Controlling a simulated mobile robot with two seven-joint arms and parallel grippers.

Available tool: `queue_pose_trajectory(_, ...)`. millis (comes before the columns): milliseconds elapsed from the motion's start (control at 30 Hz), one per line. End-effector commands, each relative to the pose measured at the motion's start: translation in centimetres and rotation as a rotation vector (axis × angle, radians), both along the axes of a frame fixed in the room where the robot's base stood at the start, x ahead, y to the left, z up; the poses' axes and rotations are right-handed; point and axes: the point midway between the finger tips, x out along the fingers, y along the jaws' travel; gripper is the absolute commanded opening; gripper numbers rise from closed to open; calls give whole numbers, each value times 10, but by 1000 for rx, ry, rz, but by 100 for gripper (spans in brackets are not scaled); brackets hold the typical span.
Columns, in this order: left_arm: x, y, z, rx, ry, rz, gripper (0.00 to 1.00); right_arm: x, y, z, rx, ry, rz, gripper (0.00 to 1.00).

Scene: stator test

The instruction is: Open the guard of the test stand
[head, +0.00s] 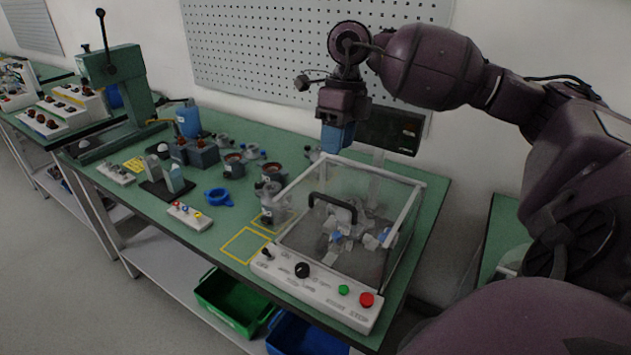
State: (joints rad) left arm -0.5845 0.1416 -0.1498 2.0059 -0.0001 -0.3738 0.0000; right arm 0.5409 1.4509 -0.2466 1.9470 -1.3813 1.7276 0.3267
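The test stand has a white control panel (322,295) with a black knob, a green button, a red button and a small black lever. Its guard (408,183) is a clear box with a pale frame, and it looks down over the stand. A black arched handle (332,204) sits on the guard's front side. Grey and blue parts show blurred through the clear walls. My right gripper (337,137), with blue fingers pointing down, is above and behind the guard's back left corner, apart from the handle. I cannot tell its finger gap. My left gripper is not in view.
A dark display (390,130) stands behind the guard. Motor parts, a blue ring (218,197) and a small button box (190,217) lie to the left. A green lever press (115,90) stands at the far left. Green and blue bins are below the bench.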

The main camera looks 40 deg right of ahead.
Motion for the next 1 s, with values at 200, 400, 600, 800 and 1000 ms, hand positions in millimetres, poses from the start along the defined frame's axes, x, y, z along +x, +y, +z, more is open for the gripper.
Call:
queue_pose_trajectory(200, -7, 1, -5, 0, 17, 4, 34, -2, 4, -20, 1, 4, 2, 38)
queue_pose_trajectory(400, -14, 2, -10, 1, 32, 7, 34, -4, 11, -55, 3, 5, 2, 38)
queue_pose_trajectory(600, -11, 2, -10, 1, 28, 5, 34, -6, 16, -84, 3, 4, 1, 38)
queue_pose_trajectory(800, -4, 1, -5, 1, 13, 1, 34, -6, 20, -101, 2, 2, 0, 38)
queue_pose_trajectory(1000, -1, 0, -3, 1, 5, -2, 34, -7, 20, -105, 1, 1, 0, 38)
